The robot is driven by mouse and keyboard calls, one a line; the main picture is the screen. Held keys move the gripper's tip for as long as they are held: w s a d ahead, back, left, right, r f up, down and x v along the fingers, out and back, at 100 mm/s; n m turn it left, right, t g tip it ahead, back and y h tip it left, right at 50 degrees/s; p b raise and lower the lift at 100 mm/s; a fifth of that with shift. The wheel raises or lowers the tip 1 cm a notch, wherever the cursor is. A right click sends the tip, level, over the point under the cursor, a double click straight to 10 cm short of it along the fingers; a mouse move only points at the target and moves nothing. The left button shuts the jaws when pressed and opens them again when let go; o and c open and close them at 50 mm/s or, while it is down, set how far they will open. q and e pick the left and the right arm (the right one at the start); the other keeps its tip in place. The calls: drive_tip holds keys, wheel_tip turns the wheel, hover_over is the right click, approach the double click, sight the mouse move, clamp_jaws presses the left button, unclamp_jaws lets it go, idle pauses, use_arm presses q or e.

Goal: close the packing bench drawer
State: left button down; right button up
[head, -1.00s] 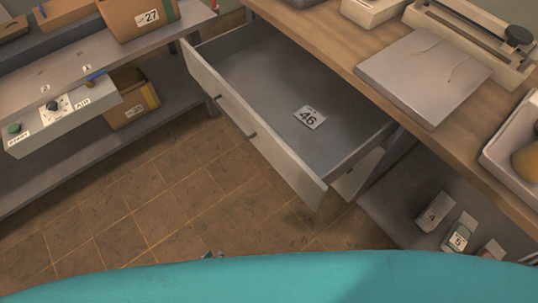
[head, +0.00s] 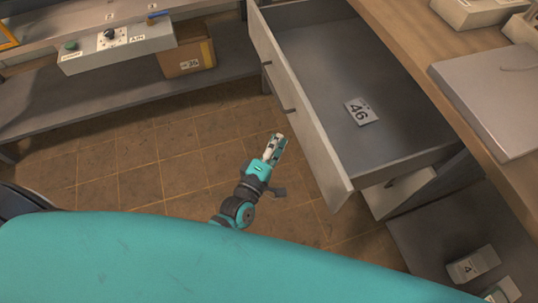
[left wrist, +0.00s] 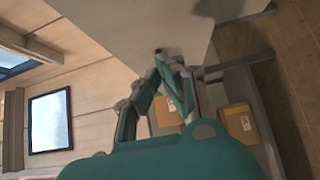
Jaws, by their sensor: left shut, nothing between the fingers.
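The packing bench drawer (head: 330,65) stands pulled open in the head view, its grey inside showing. Its pale front panel (head: 312,135) faces the floor aisle and has dark handle parts (head: 290,111) on it. My left gripper (head: 279,139) is shut and empty. It is over the floor to the left of the drawer front, apart from it in the head view. In the left wrist view, the left gripper (left wrist: 164,58) points at a large grey surface (left wrist: 135,22) that looks like the drawer front; contact cannot be told. My right gripper is out of view.
A card marked 46 (head: 361,110) lies in the drawer. The bench top (head: 405,32) is at the right, carrying a grey flat case (head: 490,85). A shelf unit with a control box (head: 115,42) and a cardboard box (head: 185,58) stands at the left. Tiled floor lies between.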

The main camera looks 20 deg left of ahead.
sight(300, 122)
use_arm(q)
drive_tip(key=w+d, duration=0.3)
drive_tip(key=shift+w+d, duration=0.35)
drive_tip(key=shift+w, duration=0.1)
